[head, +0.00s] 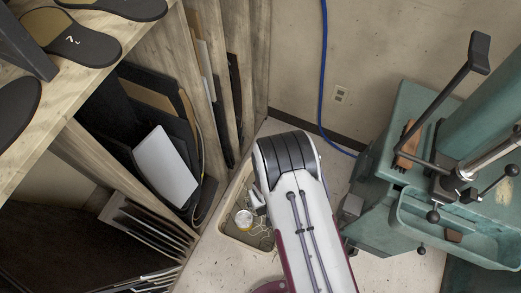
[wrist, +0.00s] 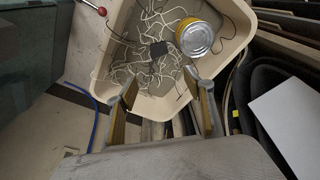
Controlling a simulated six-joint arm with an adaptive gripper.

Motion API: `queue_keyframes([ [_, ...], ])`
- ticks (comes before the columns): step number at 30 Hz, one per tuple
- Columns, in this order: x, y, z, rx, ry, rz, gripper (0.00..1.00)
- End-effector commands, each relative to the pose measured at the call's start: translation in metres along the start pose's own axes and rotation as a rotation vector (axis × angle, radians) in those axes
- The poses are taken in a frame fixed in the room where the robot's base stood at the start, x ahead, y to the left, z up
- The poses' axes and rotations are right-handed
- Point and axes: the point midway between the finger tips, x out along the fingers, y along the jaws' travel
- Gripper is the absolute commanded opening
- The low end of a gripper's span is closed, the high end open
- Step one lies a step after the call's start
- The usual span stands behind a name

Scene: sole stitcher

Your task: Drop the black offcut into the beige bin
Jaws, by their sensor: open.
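In the wrist view the beige bin (wrist: 158,106) opens below my gripper (wrist: 161,82). A small dark square piece, which looks like the black offcut (wrist: 160,50), shows over the pale threads inside the bin, beyond my fingertips. I cannot tell whether it rests on the threads or is just above them. My two fingers are wide apart with nothing between them. In the head view the bin (head: 236,237) stands on the floor, partly hidden by my arm. The offcut is not seen there, and my gripper is mostly hidden.
A tin can (wrist: 195,38) with a yellow side sits in the bin among tangled threads. Wooden racks with dark sheets and a white panel (head: 165,168) stand left of the bin. A green machine (head: 395,205) stands to the right. A blue cable (head: 323,85) hangs down the wall.

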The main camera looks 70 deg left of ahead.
Motion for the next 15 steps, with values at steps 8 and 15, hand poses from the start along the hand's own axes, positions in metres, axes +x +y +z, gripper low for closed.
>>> queue_keyframes([
  [8, -0.029, 0.000, 0.000, 0.000, 0.000, 0.000, 0.52],
  [15, -0.053, 0.000, 0.000, 0.000, 0.000, 0.000, 0.52],
])
